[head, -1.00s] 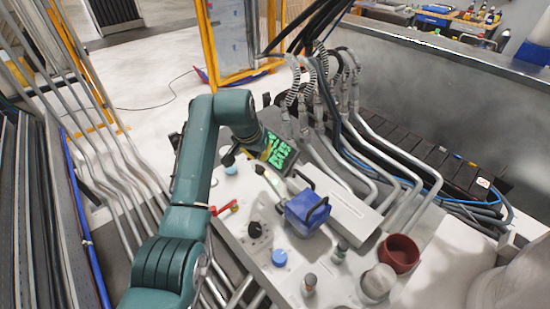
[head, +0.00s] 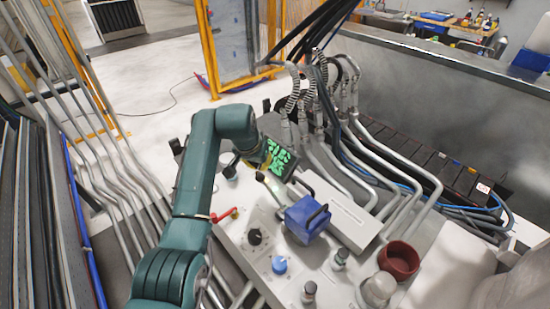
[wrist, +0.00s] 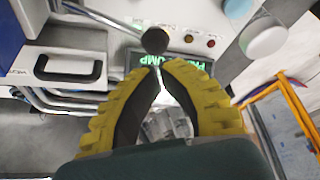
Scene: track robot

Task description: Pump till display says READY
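The display (head: 277,157) shows green text in the head view, too small to read there. In the wrist view the display (wrist: 170,60) lies upside down behind my fingertips, and the word PUMP is legible, part of the text covered. A metal lever (wrist: 112,22) with a round black knob (wrist: 154,40) reaches in from the upper left; the lever (head: 273,191) also shows in the head view beside the blue box. My gripper (wrist: 160,66) has yellow ridged fingers with tips meeting or nearly so, empty, just by the knob. I cannot tell whether they touch it.
A blue box with black handles (head: 306,219) stands right of the lever. A red handle (head: 225,215), a blue knob (head: 279,265), a black knob (head: 255,236) and a dark red cup (head: 399,259) are on the panel. Hoses and pipes run behind.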

